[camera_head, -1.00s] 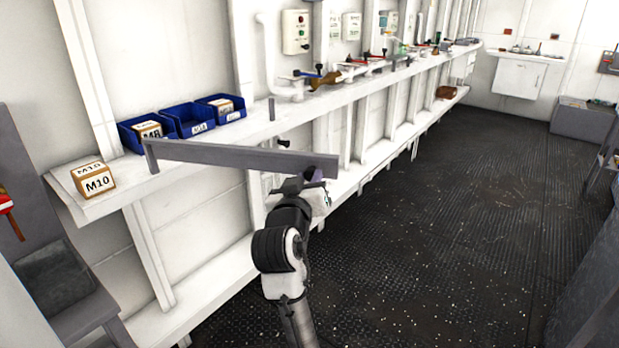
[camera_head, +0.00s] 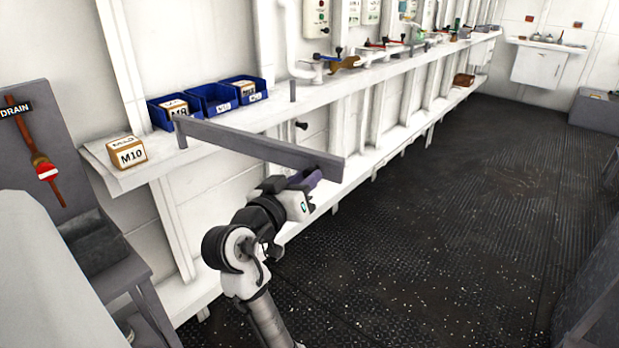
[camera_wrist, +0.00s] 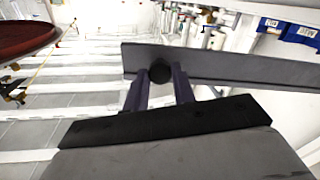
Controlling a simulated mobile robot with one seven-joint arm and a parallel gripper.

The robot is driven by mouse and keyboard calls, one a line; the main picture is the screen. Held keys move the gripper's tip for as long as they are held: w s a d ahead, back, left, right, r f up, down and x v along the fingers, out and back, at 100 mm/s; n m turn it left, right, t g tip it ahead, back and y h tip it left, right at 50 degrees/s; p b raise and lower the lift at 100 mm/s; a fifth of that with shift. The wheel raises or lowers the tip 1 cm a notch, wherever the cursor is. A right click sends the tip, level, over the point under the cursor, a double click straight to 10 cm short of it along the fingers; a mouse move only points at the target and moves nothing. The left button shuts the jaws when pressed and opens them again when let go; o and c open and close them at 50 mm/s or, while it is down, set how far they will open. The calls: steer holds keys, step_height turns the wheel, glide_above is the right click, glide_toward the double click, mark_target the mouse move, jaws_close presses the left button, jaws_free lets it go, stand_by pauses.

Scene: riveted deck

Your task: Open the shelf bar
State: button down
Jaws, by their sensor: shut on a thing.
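The shelf bar (camera_head: 255,145) is a long flat grey bar. Its left end meets a short post at the shelf (camera_head: 140,182) edge, and its right end stands out away from the shelf over the floor. My gripper (camera_head: 312,178) is at that outer end. In the wrist view, the bar (camera_wrist: 235,67) crosses in front of my gripper (camera_wrist: 160,82), whose fingers are shut on a round black knob (camera_wrist: 161,69) on the bar's face. A separate upright grey post (camera_head: 293,91) stands on the shelf edge, apart from the bar.
Blue bins (camera_head: 212,98) and an M10 box (camera_head: 127,153) sit on the shelf behind the bar. The dark floor (camera_head: 450,220) at the right is clear.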

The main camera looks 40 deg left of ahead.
steer(key=c, duration=1.1)
jaws_free()
steer(key=shift+c, duration=0.2)
steer(key=s+d+b, duration=0.2)
steer(key=s+b, duration=0.1)
steer(key=s, duration=1)
steer(key=shift+s, duration=0.3)
steer(key=shift+d, duration=0.1)
